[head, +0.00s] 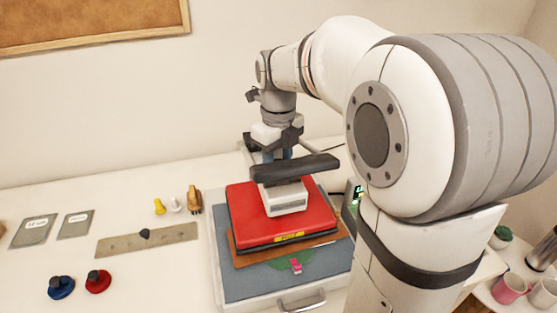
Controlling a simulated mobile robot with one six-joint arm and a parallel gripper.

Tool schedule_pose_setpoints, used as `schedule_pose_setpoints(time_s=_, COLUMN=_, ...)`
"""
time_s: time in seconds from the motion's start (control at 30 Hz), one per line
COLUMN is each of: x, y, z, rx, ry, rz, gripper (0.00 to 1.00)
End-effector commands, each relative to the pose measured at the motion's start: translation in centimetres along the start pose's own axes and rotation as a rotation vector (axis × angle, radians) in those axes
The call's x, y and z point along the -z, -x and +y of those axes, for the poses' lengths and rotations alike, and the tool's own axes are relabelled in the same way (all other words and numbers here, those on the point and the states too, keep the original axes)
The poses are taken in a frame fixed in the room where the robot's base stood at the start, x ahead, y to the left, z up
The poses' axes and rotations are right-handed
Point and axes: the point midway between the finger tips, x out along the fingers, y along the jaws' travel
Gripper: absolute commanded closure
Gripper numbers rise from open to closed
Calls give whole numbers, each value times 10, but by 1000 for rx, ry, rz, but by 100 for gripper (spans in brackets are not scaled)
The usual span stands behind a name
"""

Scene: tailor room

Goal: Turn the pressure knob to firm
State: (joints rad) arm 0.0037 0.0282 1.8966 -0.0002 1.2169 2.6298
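A heat press with a red top plate (290,222) and a black handle bar (296,168) stands on the white table. My gripper (277,145) points down behind the handle bar, over the back of the press. A small bluish part (281,154) shows just below and between its fingers; it may be the pressure knob, but the handle bar and the fingers hide most of it. I cannot tell whether the fingers touch it or are closed on it. No knob markings are readable.
A small green-lit display (358,195) sits right of the press, partly behind my arm. Left are a metal strip (148,240) with a black knob, blue (61,287) and red (98,281) knobbed pieces, pegs and two grey plates. Mugs (510,288) stand at far right.

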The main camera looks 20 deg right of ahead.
Motion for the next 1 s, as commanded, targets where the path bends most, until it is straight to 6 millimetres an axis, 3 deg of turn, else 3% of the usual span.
schedule_pose_setpoints(time_s=0.2, x=0, y=1, z=0, rx=1, ry=-2, rz=-3, gripper=82)
schedule_pose_setpoints(time_s=0.23, x=0, y=1, z=0, rx=1, ry=-2, rz=-3, gripper=57)
schedule_pose_setpoints(time_s=0.47, x=0, y=0, z=0, rx=0, ry=-1, rz=-1, gripper=39)
schedule_pose_setpoints(time_s=0.77, x=0, y=3, z=0, rx=1, ry=0, rz=-2, gripper=37)
schedule_pose_setpoints(time_s=1.0, x=-1, y=38, z=-1, rx=3, ry=0, rz=-5, gripper=37)
